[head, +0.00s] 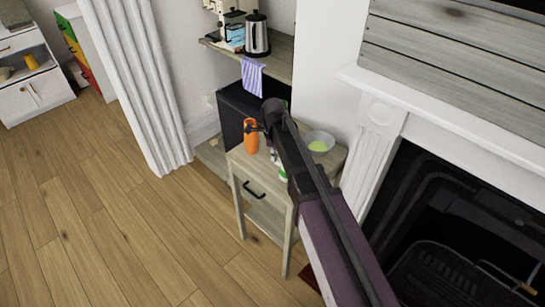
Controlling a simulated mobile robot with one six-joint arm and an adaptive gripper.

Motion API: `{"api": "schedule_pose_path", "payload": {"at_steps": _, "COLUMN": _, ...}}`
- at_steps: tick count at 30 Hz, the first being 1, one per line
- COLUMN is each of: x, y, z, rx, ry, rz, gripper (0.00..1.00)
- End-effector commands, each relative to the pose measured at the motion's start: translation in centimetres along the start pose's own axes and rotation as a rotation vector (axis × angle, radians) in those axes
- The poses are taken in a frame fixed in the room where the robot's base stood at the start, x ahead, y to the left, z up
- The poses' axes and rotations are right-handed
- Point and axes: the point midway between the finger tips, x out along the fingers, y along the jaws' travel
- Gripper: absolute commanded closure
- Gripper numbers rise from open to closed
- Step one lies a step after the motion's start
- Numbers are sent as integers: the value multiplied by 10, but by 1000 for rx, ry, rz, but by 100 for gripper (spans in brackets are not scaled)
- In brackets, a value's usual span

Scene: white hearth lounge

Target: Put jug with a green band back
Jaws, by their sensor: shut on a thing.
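My gripper (256,128), small and dark, is at the upper part of an orange, upright, jug-like thing (251,143) and is shut on it. I cannot make out a green band on this orange thing. It shows above the left back part of the small wooden side table (243,165); I cannot tell whether its base touches the top. A white thing with some green (283,174) shows beside my arm over the table, mostly hidden by it. I cannot tell what it is.
A pale bowl with something yellow-green (319,142) stands on the table's right side. Behind are a dark box (235,108) and a shelf (279,62) with a kettle (257,36) and a hanging striped cloth (252,75). The fireplace (440,210) is at right. Floor at left is clear.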

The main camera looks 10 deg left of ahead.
Motion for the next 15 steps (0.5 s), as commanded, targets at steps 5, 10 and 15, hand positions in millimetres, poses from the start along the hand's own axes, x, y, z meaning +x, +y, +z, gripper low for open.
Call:
{"api": "schedule_pose_path", "payload": {"at_steps": 5, "x": 1, "y": -17, "z": 6, "rx": 0, "ry": 0, "rz": 0, "gripper": 100}}
{"api": "schedule_pose_path", "payload": {"at_steps": 10, "x": 1, "y": -18, "z": 6, "rx": 0, "ry": 0, "rz": 0, "gripper": 100}}
{"api": "schedule_pose_path", "payload": {"at_steps": 15, "x": 1, "y": -17, "z": 6, "rx": 1, "ry": 0, "rz": 0, "gripper": 100}}
